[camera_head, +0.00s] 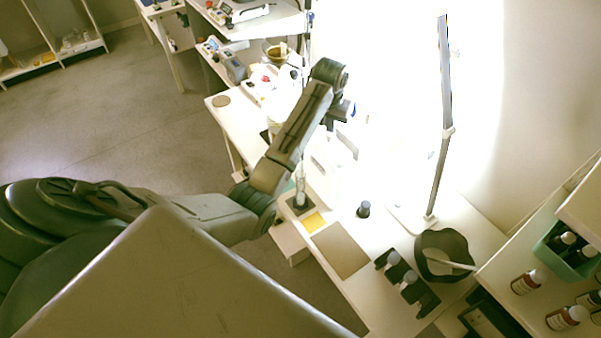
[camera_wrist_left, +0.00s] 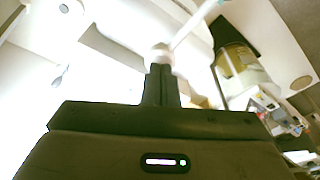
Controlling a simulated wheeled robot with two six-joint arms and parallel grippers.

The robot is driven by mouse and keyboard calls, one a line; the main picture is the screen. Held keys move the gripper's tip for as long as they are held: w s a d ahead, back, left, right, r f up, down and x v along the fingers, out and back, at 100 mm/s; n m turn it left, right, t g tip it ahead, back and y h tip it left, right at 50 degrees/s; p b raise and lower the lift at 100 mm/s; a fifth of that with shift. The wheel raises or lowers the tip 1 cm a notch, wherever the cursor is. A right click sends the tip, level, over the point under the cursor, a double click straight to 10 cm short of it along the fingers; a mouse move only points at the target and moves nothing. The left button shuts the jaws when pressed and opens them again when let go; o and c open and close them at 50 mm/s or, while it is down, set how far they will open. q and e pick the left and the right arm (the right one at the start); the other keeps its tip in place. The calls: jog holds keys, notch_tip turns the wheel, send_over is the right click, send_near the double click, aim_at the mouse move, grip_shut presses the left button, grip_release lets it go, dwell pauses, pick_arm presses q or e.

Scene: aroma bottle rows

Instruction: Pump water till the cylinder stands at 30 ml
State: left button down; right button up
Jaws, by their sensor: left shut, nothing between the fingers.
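My left gripper (camera_head: 343,110) is above the bright, washed-out part of the bench. In the left wrist view its fingers (camera_wrist_left: 161,82) are shut together, with nothing between them. Just beyond their tips is a white pump head (camera_wrist_left: 162,55) with a pale spout (camera_wrist_left: 195,22) running to the upper right. I cannot tell whether the tips touch it. A slim clear cylinder (camera_head: 300,183) stands upright on a dark square pad, partly behind my left arm. Its water level is too small to read. My right gripper is not in view.
A yellow square (camera_head: 314,222) and a tan mat (camera_head: 341,250) lie near the cylinder. A dark-capped bottle (camera_head: 363,209), a black rack (camera_head: 408,282), a dark bowl (camera_head: 444,252) and a tall lamp stand (camera_head: 440,150) are to the right. Brown bottles (camera_head: 527,282) fill the right shelf.

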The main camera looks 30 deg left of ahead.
pick_arm(q)
jog(key=shift+f, duration=0.15)
jog(key=shift+w+v, duration=0.25)
jog(key=shift+v, duration=0.85)
jog(key=w+v, duration=0.1)
jog(key=v, duration=0.5)
jog(key=shift+w+a, duration=0.1)
jog(key=shift+a, duration=0.05)
dwell(0.4)
